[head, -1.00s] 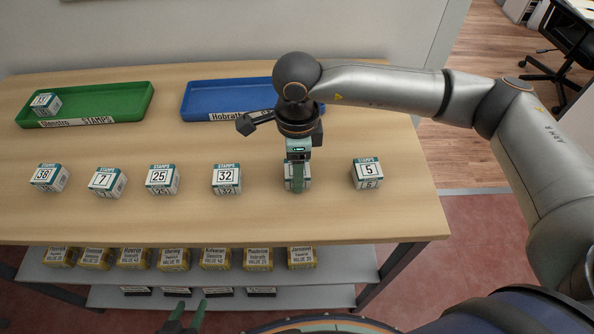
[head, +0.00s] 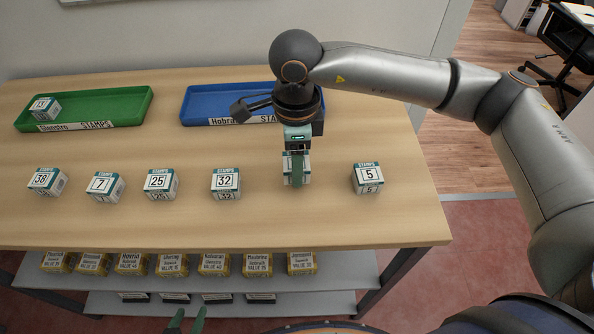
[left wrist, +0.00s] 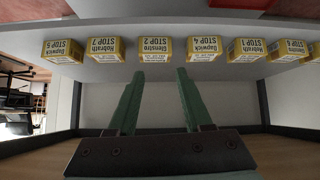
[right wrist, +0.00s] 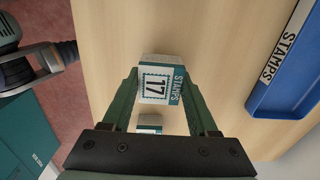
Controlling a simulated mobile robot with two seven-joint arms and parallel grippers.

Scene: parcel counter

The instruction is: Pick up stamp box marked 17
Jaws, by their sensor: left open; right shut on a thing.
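The stamp box marked 17 (right wrist: 158,84) is a white and teal cube, its number readable in the right wrist view between two green fingers. My right gripper (right wrist: 162,100) is shut on this box. I cannot tell whether the box is clear of the table. My left gripper (head: 187,320) is open and empty at the bottom edge of the head view. In the left wrist view the left gripper's fingers (left wrist: 156,85) are spread apart, facing the shelf.
Stamp boxes 38 (head: 47,181), 7 (head: 105,187), 25 (head: 161,183), 32 (head: 226,183) and 5 (head: 367,178) stand in a row. A green tray (head: 125,105) holds one box (head: 43,107). A blue tray (head: 205,100) is behind my right gripper. Yellow boxes (head: 173,264) line the shelf below.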

